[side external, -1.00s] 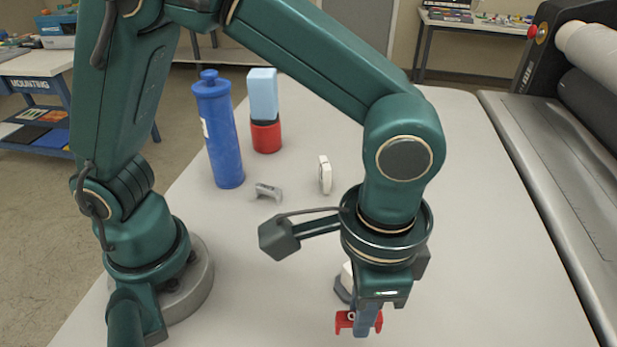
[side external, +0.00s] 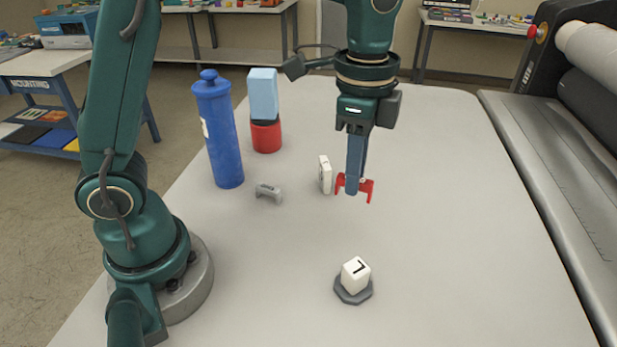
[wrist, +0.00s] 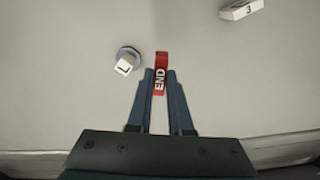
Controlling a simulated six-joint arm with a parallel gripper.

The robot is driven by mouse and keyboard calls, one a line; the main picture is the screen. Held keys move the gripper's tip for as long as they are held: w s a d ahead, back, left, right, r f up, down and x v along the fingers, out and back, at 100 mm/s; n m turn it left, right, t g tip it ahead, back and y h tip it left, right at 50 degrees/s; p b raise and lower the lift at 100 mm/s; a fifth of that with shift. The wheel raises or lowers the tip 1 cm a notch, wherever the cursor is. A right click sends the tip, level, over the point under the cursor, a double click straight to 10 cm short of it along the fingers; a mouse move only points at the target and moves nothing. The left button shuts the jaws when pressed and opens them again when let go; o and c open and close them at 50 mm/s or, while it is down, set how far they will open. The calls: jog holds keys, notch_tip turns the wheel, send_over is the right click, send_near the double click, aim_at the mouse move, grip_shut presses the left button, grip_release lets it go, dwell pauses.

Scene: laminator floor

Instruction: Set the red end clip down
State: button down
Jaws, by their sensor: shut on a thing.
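The red end clip (side external: 368,187) is between the fingertips of my gripper (side external: 353,188), which is shut on it. In the side view the clip hangs above the grey table (side external: 460,220), with its legs pointing down. In the wrist view the red clip (wrist: 161,72) shows the white word END, and the fingers of my gripper (wrist: 160,88) lie on both sides of it. The height of the clip above the table is hard to judge.
A white block marked 7 (side external: 355,272) sits on a grey base at the front. A white piece (side external: 325,174) and a grey clip (side external: 268,193) lie left of my gripper. A blue bottle (side external: 218,135) and a light blue block (side external: 262,95) on a red base (side external: 266,136) stand farther left. Table's right side is clear.

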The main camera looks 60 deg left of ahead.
jog(key=w+a+n, duration=0.2)
jog(key=w+a, duration=0.2)
jog(key=a, duration=0.9)
jog(key=w+d+f, duration=0.1)
jog(key=d+f, duration=0.1)
jog(key=d, duration=0.1)
jog(key=w+d+f, duration=0.1)
jog(key=d+f, duration=0.2)
jog(key=d, duration=0.1)
jog(key=w+d+f, duration=0.1)
jog(key=d+f, duration=0.1)
jog(key=d, duration=0.1)
jog(key=shift+w+d+f, duration=0.25)
jog(key=shift+d+f, duration=0.1)
jog(key=shift+f, duration=2.05)
jog(key=shift+f, duration=0.15)
jog(key=c, duration=0.8)
grip_release()
jog(key=shift+c, duration=0.2)
